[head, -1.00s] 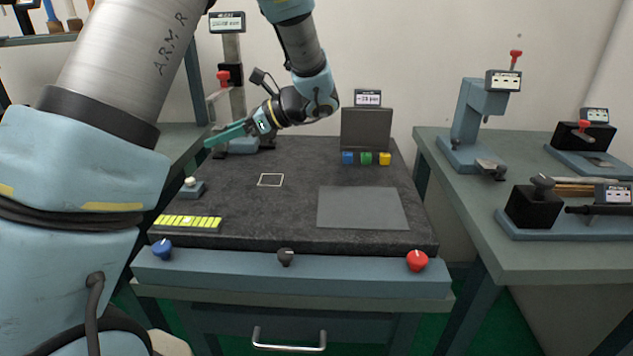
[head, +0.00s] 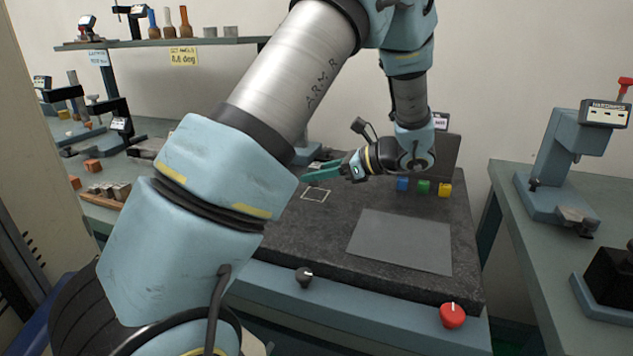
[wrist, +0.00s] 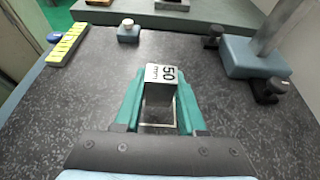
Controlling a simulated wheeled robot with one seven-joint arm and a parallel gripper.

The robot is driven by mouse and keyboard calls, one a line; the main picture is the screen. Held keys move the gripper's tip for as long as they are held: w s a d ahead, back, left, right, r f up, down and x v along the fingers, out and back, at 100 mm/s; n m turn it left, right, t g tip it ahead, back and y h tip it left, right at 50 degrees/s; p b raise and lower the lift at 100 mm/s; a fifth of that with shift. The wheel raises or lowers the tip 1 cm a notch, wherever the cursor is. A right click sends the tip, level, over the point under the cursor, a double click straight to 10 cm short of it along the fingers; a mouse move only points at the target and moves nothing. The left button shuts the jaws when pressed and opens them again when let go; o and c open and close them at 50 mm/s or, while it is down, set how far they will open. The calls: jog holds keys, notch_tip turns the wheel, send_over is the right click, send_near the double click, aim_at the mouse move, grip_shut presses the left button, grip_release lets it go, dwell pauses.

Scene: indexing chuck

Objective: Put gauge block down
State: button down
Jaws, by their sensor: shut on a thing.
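The gauge block (wrist: 161,74), a grey metal block marked 50 mm, stands between the teal fingers of my gripper (wrist: 160,90) in the wrist view. My gripper is shut on it. In the head view my gripper (head: 318,174) is over the far left of the dark granite plate (head: 335,232), close to the white square outline (head: 316,195). The block cannot be made out there, where my arm covers the area left of the fingertips. In the wrist view part of a pale outline shows below the block. I cannot tell whether the block touches the plate.
A grey mat (head: 400,240) lies on the plate, with blue, green and yellow cubes (head: 424,187) behind it. The wrist view shows a yellow-green strip (wrist: 68,44), a small button block (wrist: 128,32) and a stand base (wrist: 255,58). Side benches flank the plate.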

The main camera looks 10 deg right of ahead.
jog(key=shift+f, duration=1.2)
jog(key=shift+f, duration=0.15)
jog(key=shift+c, duration=2.4)
grip_release()
jog(key=shift+d+r, duration=0.1)
jog(key=shift+r, duration=0.1)
jog(key=b+v, duration=0.2)
jog(key=v, duration=0.9)
jog(key=shift+s+d+r, duration=0.15)
jog(key=shift+d, duration=0.15)
jog(key=shift+s, duration=0.1)
